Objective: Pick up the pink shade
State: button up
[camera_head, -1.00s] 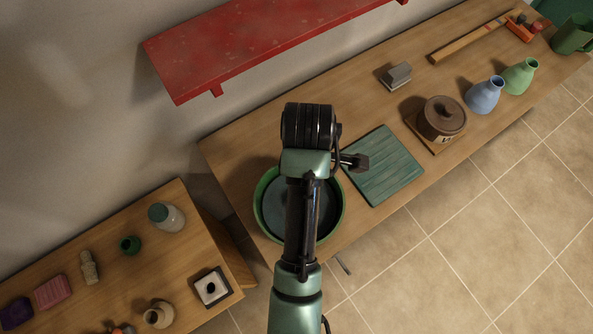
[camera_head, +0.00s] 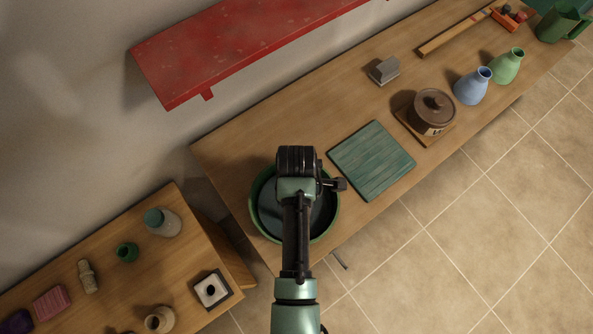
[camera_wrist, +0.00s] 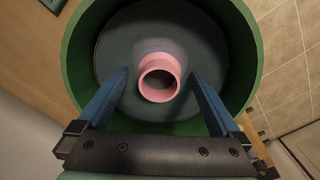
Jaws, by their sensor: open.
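In the wrist view, the pink shade (camera_wrist: 159,77) stands inside a round green basin (camera_wrist: 247,50), its round opening facing the camera. My gripper (camera_wrist: 164,82) is open, with its two blue fingers on either side of the shade and apart from it. The fingers reach over the basin's near rim. In the head view, the basin (camera_head: 259,214) sits on the wooden counter, and my arm hides the shade and the gripper's fingers.
A green board (camera_head: 371,161) lies right of the basin on the counter. A brown lidded pot (camera_head: 432,112), a blue vase (camera_head: 473,87) and a green vase (camera_head: 507,67) stand farther right. A red shelf (camera_head: 240,50) hangs above. A lower table (camera_head: 110,290) with several small items is at left.

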jog(key=c, duration=1.6)
